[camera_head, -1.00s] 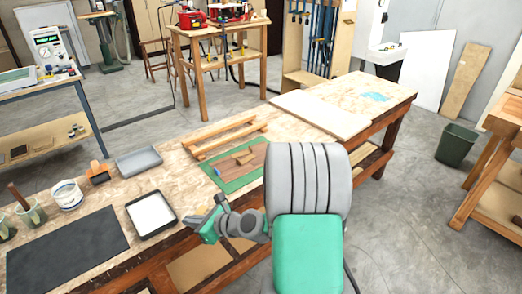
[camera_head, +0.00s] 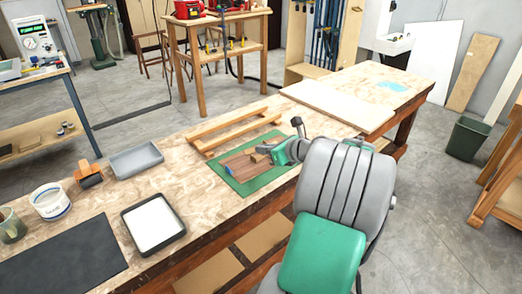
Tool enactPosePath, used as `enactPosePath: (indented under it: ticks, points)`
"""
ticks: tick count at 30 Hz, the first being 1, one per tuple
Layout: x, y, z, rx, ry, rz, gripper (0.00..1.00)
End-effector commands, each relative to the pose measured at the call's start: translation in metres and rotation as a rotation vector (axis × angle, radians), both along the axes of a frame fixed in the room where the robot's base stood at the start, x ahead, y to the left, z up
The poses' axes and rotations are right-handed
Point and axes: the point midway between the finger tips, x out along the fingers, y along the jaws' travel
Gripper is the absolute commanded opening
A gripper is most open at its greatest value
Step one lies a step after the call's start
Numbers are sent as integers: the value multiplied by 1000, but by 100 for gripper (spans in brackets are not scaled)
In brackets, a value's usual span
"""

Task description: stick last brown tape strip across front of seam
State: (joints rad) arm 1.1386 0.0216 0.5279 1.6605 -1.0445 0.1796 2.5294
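Brown wood strips (camera_head: 240,167) lie side by side on a green mat (camera_head: 258,184) on the workbench. Lines run along them, but I cannot make out a seam or tell a tape strip apart at this size. A small tan block (camera_head: 258,157) rests on the strips near their right end. My gripper (camera_head: 268,152) is over the right end of the strips, close to the block. Its fingers are too small and too hidden to show whether they are open or hold anything.
Two wooden bars (camera_head: 236,133) lie behind the mat. A white-filled tray (camera_head: 153,225), a grey tray (camera_head: 136,159), a glue tub (camera_head: 50,201), an orange-brown tool (camera_head: 89,174) and a black mat (camera_head: 65,262) stand left. A pale board (camera_head: 337,104) lies at right.

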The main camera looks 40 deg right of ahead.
Motion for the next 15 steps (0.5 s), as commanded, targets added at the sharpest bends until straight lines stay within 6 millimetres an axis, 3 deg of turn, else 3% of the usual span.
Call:
enactPosePath:
  ticks: [3, 15]
  points:
    - [0, 1, -17, -1, 0, 2, 0]
    - [1, 2, -43, 3, 1, 4, 0]
